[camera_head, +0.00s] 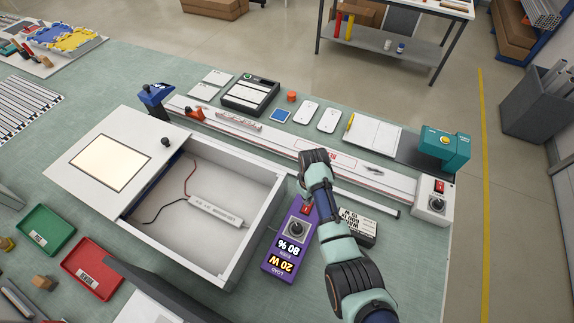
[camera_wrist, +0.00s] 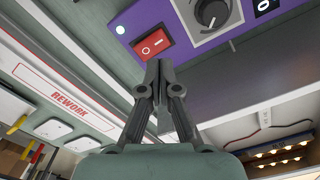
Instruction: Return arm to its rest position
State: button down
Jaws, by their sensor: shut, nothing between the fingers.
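My gripper (camera_wrist: 157,68) is shut and empty in the wrist view, with its fingertips together just beside the red rocker switch (camera_wrist: 152,45). I cannot tell whether they touch it. In the head view my arm (camera_head: 335,232) reaches up from the lower right over the supply's right side, and my fingertips are not clear there.
An open white lightbox (camera_head: 236,258) holds a white driver (camera_head: 215,212) with red and black wires. Its lid carries a cream panel (camera_head: 110,162). A black labelled box (camera_head: 358,228) lies right of my arm. Green (camera_head: 47,231) and red (camera_head: 93,268) trays stand left. A long rail crosses behind.

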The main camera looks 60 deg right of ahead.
jog(key=w+a+r+n+t+h+p, duration=0.1)
jog(key=w+a+r+t+p, duration=0.2)
jog(key=w+a+r, duration=0.55)
jog(key=w+a+r+n+t+h+p, duration=0.25)
jog(key=w+a+r, duration=0.35)
jog(key=a+r, duration=0.55)
jog(key=s+a+r+t+y+p, duration=0.1)
jog(key=s+a+r+t, duration=0.2)
jog(key=a+r, duration=0.6)
jog(key=s+a+r+n+t+y+p, duration=0.1)
jog(key=s+a+r+t+y+p, duration=0.1)
jog(key=a+r, duration=0.7)
jog(key=shift+s+a+r+t, duration=0.35)
jog(key=shift+s+a+t, duration=0.1)
jog(key=shift+a+t, duration=0.65)
jog(key=shift+n+y, duration=0.25)
